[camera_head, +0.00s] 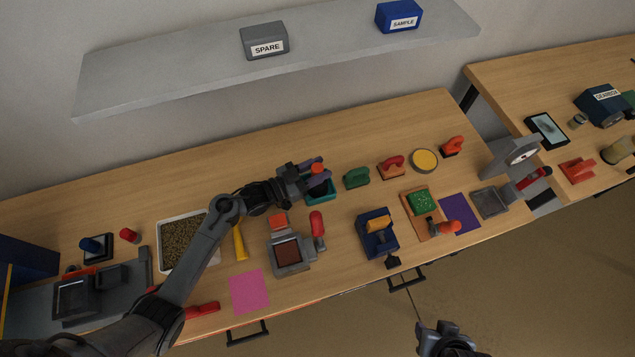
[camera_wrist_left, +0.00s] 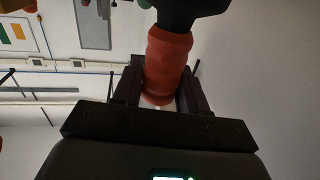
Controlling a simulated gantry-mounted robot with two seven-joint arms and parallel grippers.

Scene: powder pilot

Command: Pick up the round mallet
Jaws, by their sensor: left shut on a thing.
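The round mallet shows in the left wrist view as a ribbed red-orange handle (camera_wrist_left: 166,62) with a dark head (camera_wrist_left: 190,8) at the top edge of the picture. My left gripper (camera_wrist_left: 160,88) is shut on the handle, with one finger on each side. In the head view my left gripper (camera_head: 314,174) is over a teal tray (camera_head: 322,196), with a bit of the red-orange handle (camera_head: 317,169) between its fingers. The mallet's head is not clear there. My right gripper (camera_head: 446,338) is at the bottom edge, apart from the table; its fingers are too unclear to read.
A green-handled block (camera_head: 356,178) and a red-handled block (camera_head: 391,167) stand right of the tray. A grey press (camera_head: 290,256) and a tray of granules (camera_head: 181,240) are nearer and to the left. The table behind the left gripper is clear up to the wall shelf (camera_head: 180,75).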

